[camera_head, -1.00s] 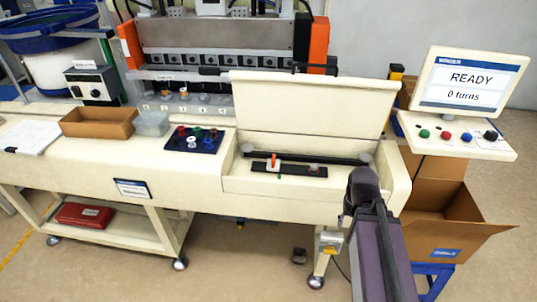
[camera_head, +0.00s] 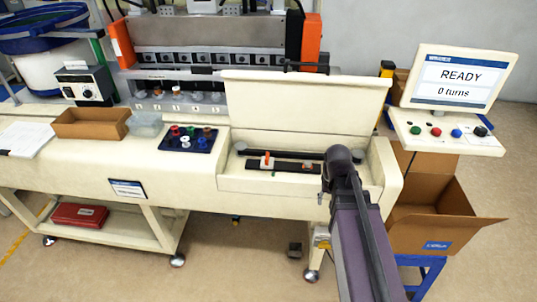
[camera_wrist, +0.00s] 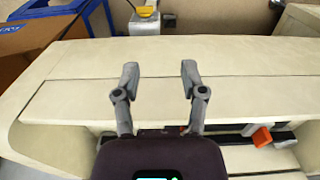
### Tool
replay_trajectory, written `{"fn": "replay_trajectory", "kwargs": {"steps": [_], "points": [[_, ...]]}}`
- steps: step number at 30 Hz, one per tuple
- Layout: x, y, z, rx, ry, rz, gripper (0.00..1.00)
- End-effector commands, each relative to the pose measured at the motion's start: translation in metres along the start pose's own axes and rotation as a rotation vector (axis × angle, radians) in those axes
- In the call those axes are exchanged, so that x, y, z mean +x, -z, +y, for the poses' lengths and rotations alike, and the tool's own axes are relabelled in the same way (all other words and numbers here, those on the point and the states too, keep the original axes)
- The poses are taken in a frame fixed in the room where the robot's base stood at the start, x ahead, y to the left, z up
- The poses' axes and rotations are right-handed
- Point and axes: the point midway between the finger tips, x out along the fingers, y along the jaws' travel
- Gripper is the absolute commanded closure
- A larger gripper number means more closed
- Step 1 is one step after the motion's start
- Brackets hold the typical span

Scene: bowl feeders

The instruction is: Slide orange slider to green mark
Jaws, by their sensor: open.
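The orange slider (camera_head: 266,160) stands upright on a dark track (camera_head: 284,166) in the recess of the cream bench. In the wrist view the orange slider (camera_wrist: 262,137) is at the lower right, beyond my gripper's right finger. My gripper (camera_wrist: 160,78) is open and empty, its two fingers apart over the cream bench surface. It is not touching the slider. In the head view my arm covers the right end of the recess, and the fingers are hidden.
A raised cream lid (camera_head: 306,100) stands behind the recess. A dark tray (camera_head: 188,139) with several coloured pieces and a brown box (camera_head: 92,123) lie to the left. A screen (camera_head: 460,77) reads READY, 0 turns, above a panel with several buttons (camera_head: 445,132).

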Motion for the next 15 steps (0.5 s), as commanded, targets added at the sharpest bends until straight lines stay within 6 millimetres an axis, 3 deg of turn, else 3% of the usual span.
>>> {"fn": "replay_trajectory", "kwargs": {"steps": [1, 9, 15], "points": [[-0.015, 0.023, -0.015, -0.005, 0.0, 0.0, 0.46], [-0.066, 0.119, -0.091, 0.004, 0.0, 0.0, 0.46], [-0.099, 0.178, -0.156, 0.015, 0.0, 0.0, 0.46]]}}
